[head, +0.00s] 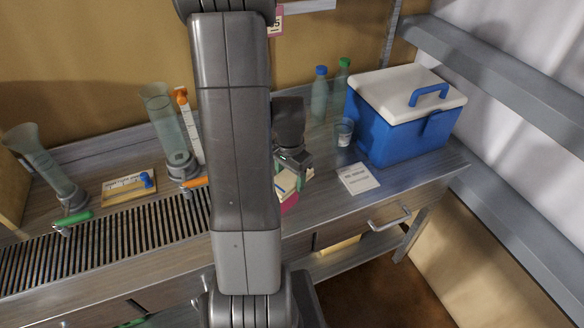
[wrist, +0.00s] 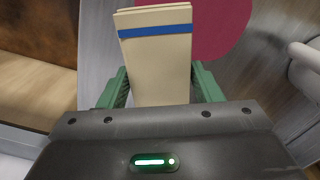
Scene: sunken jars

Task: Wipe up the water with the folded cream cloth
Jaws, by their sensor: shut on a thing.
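The folded cream cloth (wrist: 158,70) has a blue stripe across it and stands between the green fingers of my gripper (wrist: 162,88) in the wrist view, shut on it. In the head view my gripper (head: 294,162) is over the front of the counter, and a little of the cloth (head: 283,186) shows beside my arm. A flat crimson round patch (wrist: 222,28) lies beyond the cloth; its edge also shows pink in the head view (head: 290,203). I cannot tell whether the cloth touches it. No clear water is plain to see; my arm hides part of the counter.
A blue cooler (head: 403,130) with a white lid stands at the right, with a cup (head: 344,132) and white card (head: 357,178) near it. Two bottles (head: 320,92) stand behind. Tall glass jars (head: 165,125) and a slotted grate (head: 105,240) are at the left.

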